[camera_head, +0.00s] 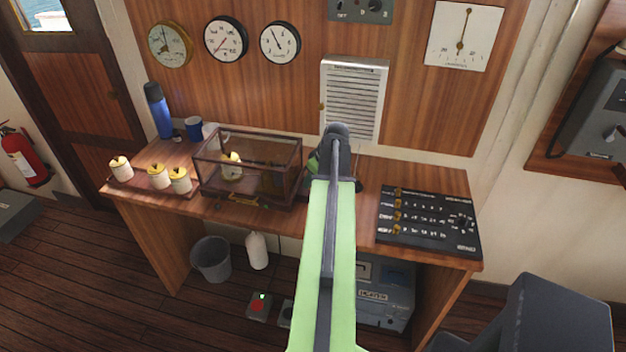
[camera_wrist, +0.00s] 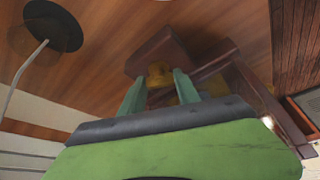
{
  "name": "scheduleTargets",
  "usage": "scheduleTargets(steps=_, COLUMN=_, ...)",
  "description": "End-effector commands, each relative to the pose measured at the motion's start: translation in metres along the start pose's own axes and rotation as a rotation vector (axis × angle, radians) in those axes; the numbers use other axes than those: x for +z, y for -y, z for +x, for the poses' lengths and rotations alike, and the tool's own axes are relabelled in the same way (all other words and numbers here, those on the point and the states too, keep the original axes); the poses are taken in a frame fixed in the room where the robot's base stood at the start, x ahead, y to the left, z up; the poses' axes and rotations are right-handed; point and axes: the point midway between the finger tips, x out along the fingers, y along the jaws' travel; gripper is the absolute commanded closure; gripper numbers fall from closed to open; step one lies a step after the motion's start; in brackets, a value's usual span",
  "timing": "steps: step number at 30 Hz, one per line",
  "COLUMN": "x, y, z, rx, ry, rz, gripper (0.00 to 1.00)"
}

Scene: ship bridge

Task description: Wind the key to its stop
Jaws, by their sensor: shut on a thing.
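My gripper (camera_wrist: 160,77) has its two green fingers on either side of a small brass-coloured piece (camera_wrist: 159,68), which looks like the key. It is shut on this piece, in front of a dark reddish-brown wooden part (camera_wrist: 158,48). The key's exact shape and turn angle are not clear in the wrist view.
The wooden desk (camera_head: 222,207) carries a glazed wooden case (camera_head: 250,193) left of my arm and a black panel (camera_head: 428,219) at right. Several cream jars with yellow lids, a blue flask (camera_head: 158,110) and a blue mug (camera_head: 194,128) stand at left. A dark chair back (camera_head: 555,315) is at lower right.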

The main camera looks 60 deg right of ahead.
Motion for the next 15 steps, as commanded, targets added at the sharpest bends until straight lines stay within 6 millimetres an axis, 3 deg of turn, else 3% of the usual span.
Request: scheduleTargets(steps=15, x=0.0003, y=0.0001, z=-0.0001, rx=0.022, ry=0.001, rz=0.053, gripper=1.00)
